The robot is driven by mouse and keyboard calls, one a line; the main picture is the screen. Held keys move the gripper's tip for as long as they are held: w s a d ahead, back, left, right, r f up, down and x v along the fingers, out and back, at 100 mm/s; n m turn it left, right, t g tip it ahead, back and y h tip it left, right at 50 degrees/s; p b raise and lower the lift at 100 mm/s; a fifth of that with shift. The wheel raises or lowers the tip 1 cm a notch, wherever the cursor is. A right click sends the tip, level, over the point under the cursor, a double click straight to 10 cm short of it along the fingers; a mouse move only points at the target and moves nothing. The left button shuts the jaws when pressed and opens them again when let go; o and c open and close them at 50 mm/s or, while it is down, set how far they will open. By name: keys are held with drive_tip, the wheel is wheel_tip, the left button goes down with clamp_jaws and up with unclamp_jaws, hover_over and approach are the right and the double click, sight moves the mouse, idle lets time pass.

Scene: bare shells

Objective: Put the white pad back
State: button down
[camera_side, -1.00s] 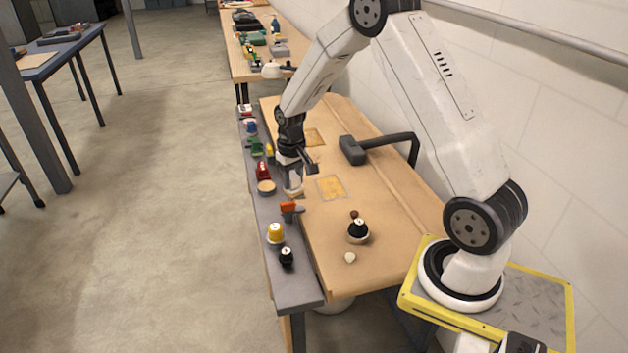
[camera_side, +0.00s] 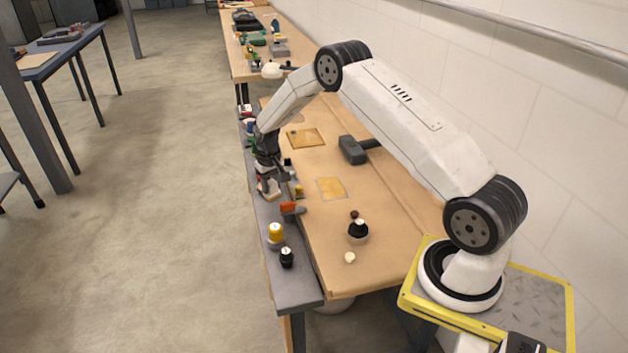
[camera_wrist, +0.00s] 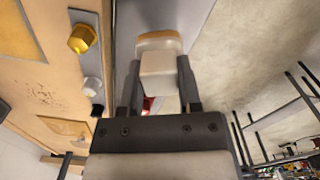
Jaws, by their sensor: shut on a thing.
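My gripper (camera_side: 267,178) is low over the grey shelf (camera_side: 297,283) along the bench's left edge. In the wrist view my gripper (camera_wrist: 158,66) is shut on the white pad (camera_wrist: 159,70), a pale block between the two fingers. Just past it is a pale rounded piece with a tan edge (camera_wrist: 158,37), where a tan disc lay on the shelf. I cannot tell whether the pad touches it. In the side view the pad (camera_side: 266,191) shows only as a small pale patch under the fingers.
A grey plate with a yellow knob (camera_wrist: 82,38) is close beside my gripper. An orange-topped part (camera_side: 289,208), a yellow-capped part (camera_side: 275,234) and a black knob (camera_side: 286,257) stand nearer on the shelf. A dark hammer-like block (camera_side: 353,149) lies on the bench. The bench's middle is mostly clear.

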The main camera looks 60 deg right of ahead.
sight(270, 194)
drive_tip(key=shift+w+d+f, duration=0.1)
drive_tip(key=shift+w+f, duration=0.2)
drive_tip(key=shift+f, duration=0.05)
drive_tip(key=shift+f, duration=0.1)
drive_tip(key=shift+w+f, duration=0.25)
drive_tip(key=shift+f, duration=1.5)
drive_tip(key=shift+f, duration=0.1)
drive_tip(key=shift+c, duration=1.4)
unclamp_jaws()
wheel_tip(270, 194, up, 12)
drive_tip(key=shift+r, duration=0.15)
